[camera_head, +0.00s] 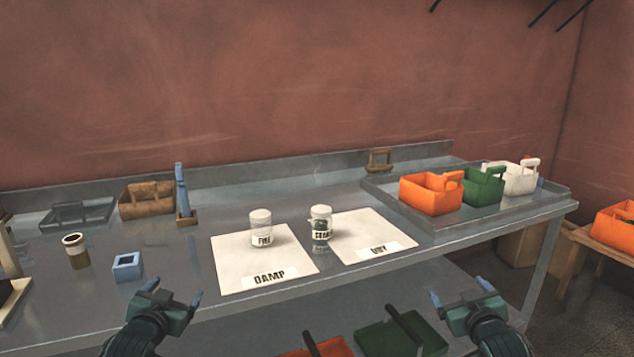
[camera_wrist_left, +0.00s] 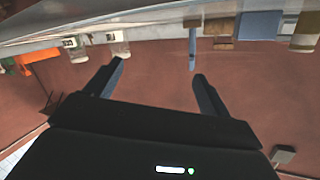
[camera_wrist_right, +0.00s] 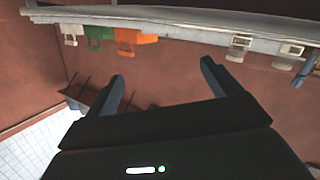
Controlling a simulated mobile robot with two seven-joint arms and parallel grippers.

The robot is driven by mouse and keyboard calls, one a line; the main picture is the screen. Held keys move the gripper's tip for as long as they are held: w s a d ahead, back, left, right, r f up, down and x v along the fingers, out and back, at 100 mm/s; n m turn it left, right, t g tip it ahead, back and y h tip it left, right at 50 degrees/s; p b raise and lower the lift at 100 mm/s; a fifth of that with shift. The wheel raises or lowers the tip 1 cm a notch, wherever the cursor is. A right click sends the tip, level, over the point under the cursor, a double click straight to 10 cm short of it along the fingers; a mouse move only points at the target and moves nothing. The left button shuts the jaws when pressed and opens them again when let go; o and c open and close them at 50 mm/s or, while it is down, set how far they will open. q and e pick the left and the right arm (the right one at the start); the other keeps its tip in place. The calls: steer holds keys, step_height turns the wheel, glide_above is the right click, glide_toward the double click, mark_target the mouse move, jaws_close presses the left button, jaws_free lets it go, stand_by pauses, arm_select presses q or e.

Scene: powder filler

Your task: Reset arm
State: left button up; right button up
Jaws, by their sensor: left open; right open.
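My left gripper (camera_head: 172,297) is open and empty in front of the table's front edge, below the blue square holder. My right gripper (camera_head: 462,294) is open and empty in front of the table, to the right of the two mats. In the left wrist view my left gripper's fingers (camera_wrist_left: 160,78) stand apart with nothing between them. In the right wrist view my right gripper's fingers (camera_wrist_right: 165,75) also stand apart and empty. Neither gripper touches anything.
A white-lidded jar (camera_head: 261,228) stands on the DAMP mat (camera_head: 235,270). Another jar (camera_head: 321,222) stands at the left edge of the other mat (camera_head: 375,225). Orange (camera_head: 431,194), green (camera_head: 483,187) and white (camera_head: 522,178) bins sit in a tray at right. A blue holder (camera_head: 128,268) stands front left.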

arm_select(q)
steer(key=s+d+f+g+h, duration=0.1)
steer(key=s+d+f+g, duration=0.1)
steer(key=s+d+f, duration=0.45)
steer(key=s+d+f+g+h, duration=0.1)
steer(key=s+d+f, duration=0.2)
steer(key=s+f, duration=0.6)
arm_select(e)
steer(key=s+a+f+g+y, duration=0.1)
steer(key=s+a+f+g, duration=0.1)
steer(key=s+a+f, duration=0.45)
steer(key=s+a+f+g+y, duration=0.1)
steer(key=s+a+f, duration=0.3)
steer(key=s+f, duration=0.5)
arm_select(q)
steer(key=s+d+f+g+h, duration=0.1)
steer(key=s+d, duration=0.2)
steer(key=s, duration=0.6)
steer(key=s+d+f+g+h, duration=0.1)
steer(key=s+d, duration=0.3)
steer(key=s, duration=0.6)
arm_select(e)
steer(key=s+a+f+g+y, duration=0.1)
steer(key=s+a, duration=0.2)
steer(key=s, duration=0.6)
steer(key=s+a+f+g+y, duration=0.1)
steer(key=s+a, duration=0.2)
steer(key=s, duration=0.7)
steer(key=shift+a, duration=0.15)
